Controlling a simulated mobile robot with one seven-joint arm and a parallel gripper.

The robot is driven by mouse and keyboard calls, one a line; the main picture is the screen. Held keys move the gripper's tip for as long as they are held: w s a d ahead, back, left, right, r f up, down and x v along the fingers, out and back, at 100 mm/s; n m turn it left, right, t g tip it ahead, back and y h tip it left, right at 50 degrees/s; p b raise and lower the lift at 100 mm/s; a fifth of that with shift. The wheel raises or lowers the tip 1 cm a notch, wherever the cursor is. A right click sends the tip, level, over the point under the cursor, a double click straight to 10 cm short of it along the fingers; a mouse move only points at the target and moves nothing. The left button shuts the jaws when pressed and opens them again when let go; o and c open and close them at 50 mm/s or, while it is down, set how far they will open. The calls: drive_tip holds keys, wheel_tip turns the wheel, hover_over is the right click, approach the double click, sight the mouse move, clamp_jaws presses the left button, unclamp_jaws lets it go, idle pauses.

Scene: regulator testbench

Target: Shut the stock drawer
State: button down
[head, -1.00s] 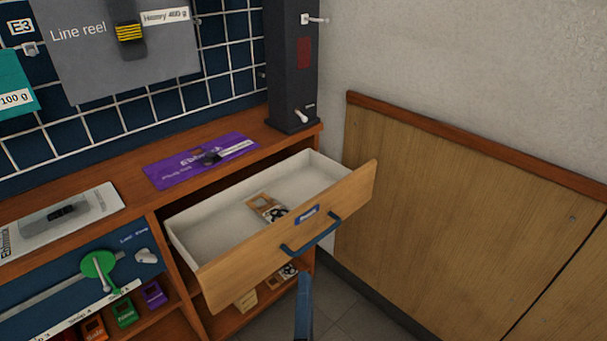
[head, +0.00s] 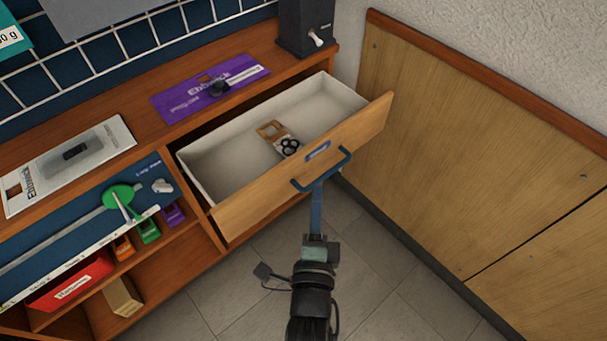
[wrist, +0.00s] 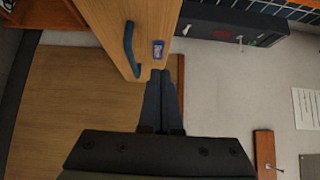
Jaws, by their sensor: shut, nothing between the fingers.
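The stock drawer (head: 230,215) is pulled well out of the wooden bench. Its wooden front has a blue bar handle (head: 322,172) and a small blue label. Inside the drawer lies a card-like item with a dark round part (head: 289,147). My gripper (head: 318,190) is shut and empty, its blue fingers pointing at the drawer front near the handle. In the wrist view the closed fingertips (wrist: 163,73) lie at the edge of the drawer front (wrist: 140,25), beside the handle (wrist: 129,48). I cannot tell whether they touch.
A purple card (head: 210,88) and a white card (head: 66,165) lie on the bench top. A dark column (head: 305,28) stands at its right end. A wood-panelled wall (head: 480,170) is close on the right. Tiled floor is clear below the drawer.

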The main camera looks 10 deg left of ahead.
sight(304, 159)
drive_tip(key=shift+w+a+b, duration=0.55)
drive_tip(key=shift+w+a, duration=0.05)
drive_tip(key=shift+w, duration=0.25)
drive_tip(key=shift+w+a+b, duration=0.6)
drive_tip(key=shift+w, duration=0.2)
drive_tip(key=shift+w+a+b, duration=0.55)
drive_tip(key=shift+w+a, duration=0.05)
drive_tip(key=shift+w, duration=0.25)
drive_tip(key=shift+a, duration=0.1)
